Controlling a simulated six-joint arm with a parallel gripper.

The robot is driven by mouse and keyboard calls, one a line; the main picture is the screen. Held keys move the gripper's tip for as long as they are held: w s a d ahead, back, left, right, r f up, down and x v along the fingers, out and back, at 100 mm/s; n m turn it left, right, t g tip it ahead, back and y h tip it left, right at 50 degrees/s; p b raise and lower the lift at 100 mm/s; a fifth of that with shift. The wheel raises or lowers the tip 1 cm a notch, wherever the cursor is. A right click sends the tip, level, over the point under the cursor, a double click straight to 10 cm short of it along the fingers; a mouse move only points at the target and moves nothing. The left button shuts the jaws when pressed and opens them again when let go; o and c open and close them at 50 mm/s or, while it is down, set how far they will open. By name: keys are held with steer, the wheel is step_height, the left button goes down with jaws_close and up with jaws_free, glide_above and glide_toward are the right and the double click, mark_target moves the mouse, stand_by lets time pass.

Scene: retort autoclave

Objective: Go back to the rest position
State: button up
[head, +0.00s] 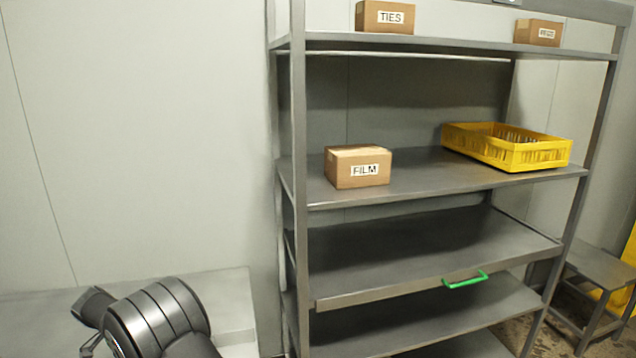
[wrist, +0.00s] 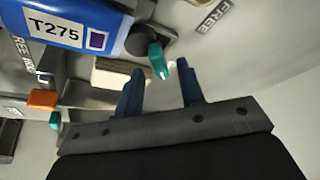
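My gripper (wrist: 160,69) shows in the wrist view with its two dark blue fingers apart and nothing held between them. In the head view my dark arm joint is at the lower left, and the gripper's fingers cannot be made out there.
The wrist view shows a blue item labelled T275 (wrist: 62,24) and an orange block (wrist: 42,99). The head view shows a metal rack (head: 430,285) with a yellow crate (head: 538,157), a FILM box (head: 357,167), a TIES box (head: 385,17) and a green handle (head: 466,280).

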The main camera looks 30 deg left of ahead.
steer(key=shift+x, duration=0.75)
steer(key=n, duration=0.2)
steer(key=n+y, duration=0.1)
steer(key=shift+d+r+n, duration=0.15)
steer(key=shift+n, duration=0.25)
steer(key=n+y, duration=0.1)
steer(key=n, duration=0.1)
steer(key=n+g+y, duration=0.1)
steer(key=n, duration=0.2)
steer(key=shift+o, duration=0.5)
steer(key=o, duration=0.5)
steer(key=shift+o, duration=0.2)
steer(key=d+r+n+g, duration=0.1)
steer(key=d+r+n, duration=0.15)
steer(key=r, duration=0.25)
steer(key=w+d+r+n+g+y, duration=0.1)
steer(key=d+r+n+g, duration=0.1)
steer(key=r+n, duration=0.3)
steer(key=d+r+n+g, duration=0.1)
steer(key=d+r+n, duration=0.15)
steer(key=r, duration=0.35)
steer(key=shift+n+y, duration=0.3)
steer(key=x, duration=1.7)
steer(key=shift+w+f, duration=0.25)
